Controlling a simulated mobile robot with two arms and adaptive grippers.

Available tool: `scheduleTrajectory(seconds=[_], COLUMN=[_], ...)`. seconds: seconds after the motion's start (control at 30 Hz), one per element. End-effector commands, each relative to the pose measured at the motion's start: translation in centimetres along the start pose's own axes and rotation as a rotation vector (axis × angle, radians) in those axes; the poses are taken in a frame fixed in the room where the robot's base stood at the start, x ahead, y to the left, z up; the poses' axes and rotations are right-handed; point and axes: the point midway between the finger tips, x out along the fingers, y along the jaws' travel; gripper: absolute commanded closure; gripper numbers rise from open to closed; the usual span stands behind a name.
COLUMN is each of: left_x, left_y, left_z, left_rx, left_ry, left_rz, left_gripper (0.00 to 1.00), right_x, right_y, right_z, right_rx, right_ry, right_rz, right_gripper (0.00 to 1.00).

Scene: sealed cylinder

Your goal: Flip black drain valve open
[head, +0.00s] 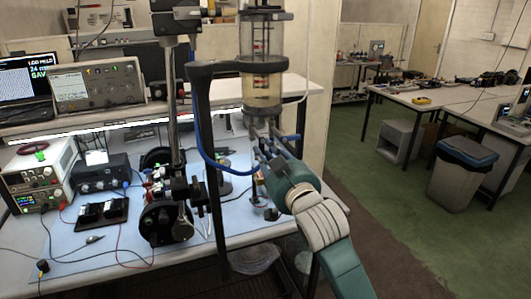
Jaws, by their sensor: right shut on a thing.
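The clear sealed cylinder (262,88) stands upright in a black clamp frame (203,120), with pale yellow liquid in its lower part. My right gripper (262,136) reaches up from the lower right to just beneath the cylinder's base. Its fingers are shut on the small drain valve there. The fingers cover most of the valve, so I cannot tell its lever angle. A blue hose (208,155) curves from the frame toward this spot. My left gripper is not in view.
A blue-topped bench (110,255) holds a power supply (40,178), a black box (101,174) and a black wheel-like device (161,221) on a metal post. An oscilloscope (98,84) sits on the shelf. Green floor (390,200) is open to the right.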

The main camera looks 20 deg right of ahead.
Motion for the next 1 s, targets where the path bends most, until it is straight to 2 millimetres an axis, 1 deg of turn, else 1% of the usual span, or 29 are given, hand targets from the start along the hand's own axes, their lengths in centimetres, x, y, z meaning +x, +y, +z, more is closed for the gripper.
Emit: scheduleTrajectory(seconds=[0.1, 0.3, 0.33, 0.4, 0.43, 0.67, 0.77, 0.87, 1.0], left_x=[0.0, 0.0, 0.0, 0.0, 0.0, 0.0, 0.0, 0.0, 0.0], left_y=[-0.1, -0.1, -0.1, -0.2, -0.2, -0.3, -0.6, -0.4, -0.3], left_z=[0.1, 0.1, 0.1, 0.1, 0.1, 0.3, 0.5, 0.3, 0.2], left_rx=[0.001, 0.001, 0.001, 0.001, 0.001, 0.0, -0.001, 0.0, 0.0], left_ry=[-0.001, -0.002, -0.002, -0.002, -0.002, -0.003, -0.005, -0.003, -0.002], left_rz=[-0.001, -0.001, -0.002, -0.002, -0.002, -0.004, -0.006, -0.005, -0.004], left_gripper=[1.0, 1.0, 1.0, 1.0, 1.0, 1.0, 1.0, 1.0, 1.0], right_x=[0.0, 0.0, 0.0, 0.0, 0.0, 0.0, -0.4, -1.5, -4.0], right_y=[0.1, 0.1, 0.1, 0.1, 0.1, 0.1, 0.1, 0.1, 0.1], right_z=[0.0, 0.0, 0.0, 0.0, 0.0, 0.0, 0.0, 0.0, 0.1], right_rx=[-0.045, -0.045, -0.045, -0.044, -0.044, -0.042, -0.042, -0.042, -0.042], right_ry=[0.0, 0.0, 0.0, 0.0, 0.0, 0.0, 0.0, 0.0, -0.001], right_rz=[0.0, 0.001, 0.001, 0.001, 0.001, 0.0, 0.0, 0.0, 0.0], right_gripper=[1.0, 1.0, 0.77, 0.63, 0.61, 0.61, 0.61, 0.61, 0.61])
